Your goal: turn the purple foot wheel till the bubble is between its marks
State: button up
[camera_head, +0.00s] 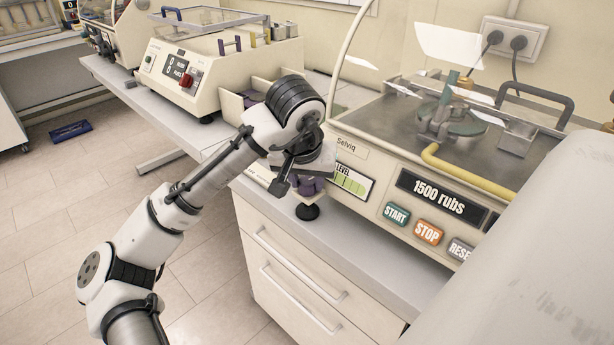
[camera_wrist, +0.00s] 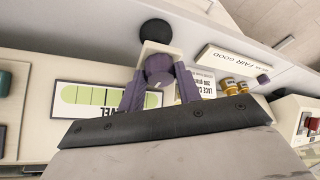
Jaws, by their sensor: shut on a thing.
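The purple foot wheel (camera_wrist: 158,68) sits above a round black foot (camera_wrist: 155,32) at the machine's corner. My gripper (camera_wrist: 159,78) is shut on the wheel, with a purplish finger on each side of it. In the head view my gripper (camera_head: 309,187) is at the machine's front left corner, just above the black foot (camera_head: 307,211), and hides most of the wheel. The green level (camera_head: 350,182) is on the front panel beside it. It also shows, upside down, in the wrist view (camera_wrist: 88,95). Dark marks cross the vial; I cannot make out the bubble's place.
The machine's panel has START (camera_head: 396,214), STOP (camera_head: 429,232) and RESET buttons right of the level. A yellow bar (camera_head: 468,175) runs above them. Another machine (camera_head: 180,75) stands on the bench at left. Drawers (camera_head: 300,275) lie below; the floor at left is mostly clear.

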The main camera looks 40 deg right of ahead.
jog(key=m+g+p, duration=0.1)
jog(key=m, duration=0.1)
jog(key=m+p, duration=0.1)
jog(key=m, duration=0.1)
jog(key=m+g+h+p, duration=0.1)
jog(key=m+p, duration=0.1)
jog(key=m, duration=0.1)
jog(key=shift+w+r+g, duration=0.2)
jog(key=shift+w+g, duration=0.1)
jog(key=m+g+p, duration=0.1)
jog(key=m, duration=0.2)
jog(key=shift+w+p, duration=0.15)
jog(key=shift+p, duration=0.2)
jog(key=shift+w+f+m+g+p, duration=0.1)
jog(key=shift+m+g+p, duration=0.6)
jog(key=shift+m, duration=1.1)
jog(key=o, duration=0.7)
jog(key=b+v, duration=0.1)
jog(key=v, duration=1.2)
jog(key=shift+w+d+r, duration=0.15)
jog(key=shift+w+r, duration=0.05)
jog(key=shift+r, duration=0.25)
